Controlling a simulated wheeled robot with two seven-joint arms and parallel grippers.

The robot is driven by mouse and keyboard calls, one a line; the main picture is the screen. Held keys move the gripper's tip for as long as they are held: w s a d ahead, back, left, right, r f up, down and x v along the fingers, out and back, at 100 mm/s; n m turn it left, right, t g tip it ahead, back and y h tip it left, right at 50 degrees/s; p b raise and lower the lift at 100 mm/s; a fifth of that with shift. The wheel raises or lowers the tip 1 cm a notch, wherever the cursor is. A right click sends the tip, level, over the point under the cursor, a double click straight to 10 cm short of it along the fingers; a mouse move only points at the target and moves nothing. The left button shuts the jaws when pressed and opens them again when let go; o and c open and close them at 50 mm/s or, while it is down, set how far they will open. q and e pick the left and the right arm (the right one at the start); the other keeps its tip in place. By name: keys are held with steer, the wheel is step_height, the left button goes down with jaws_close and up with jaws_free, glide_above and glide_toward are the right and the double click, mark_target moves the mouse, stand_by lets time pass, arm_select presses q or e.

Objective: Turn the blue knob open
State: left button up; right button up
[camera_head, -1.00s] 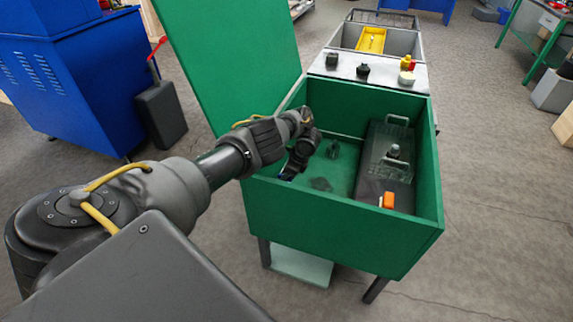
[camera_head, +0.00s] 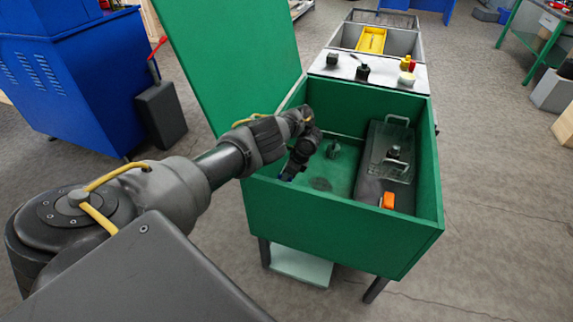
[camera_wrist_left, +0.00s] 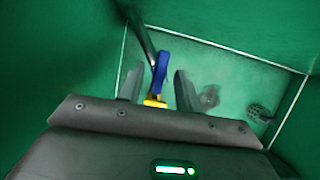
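The blue knob (camera_wrist_left: 160,72) shows in the left wrist view as a blue lever-like handle with a yellow part (camera_wrist_left: 155,101) at its near end. In the head view only a small dark blue bit (camera_head: 287,176) shows beside my gripper. My left gripper (camera_head: 297,164) reaches into the green box near its left wall. In the left wrist view my left gripper (camera_wrist_left: 158,78) is open, with a finger on each side of the blue knob. A gap shows on the right; contact on the left is unclear. My right gripper is out of view.
The green box (camera_head: 340,238) has high walls around my gripper, and a raised green lid (camera_head: 235,60) stands behind my arm. Inside on the right is a dark panel with a clear cover (camera_head: 393,170) and an orange part (camera_head: 388,201). A dark round drain-like piece (camera_wrist_left: 259,113) lies on the floor.

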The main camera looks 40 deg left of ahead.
arm_select(q)
steer(key=p+v, duration=0.4)
steer(key=v, duration=0.6)
steer(key=shift+r, duration=0.15)
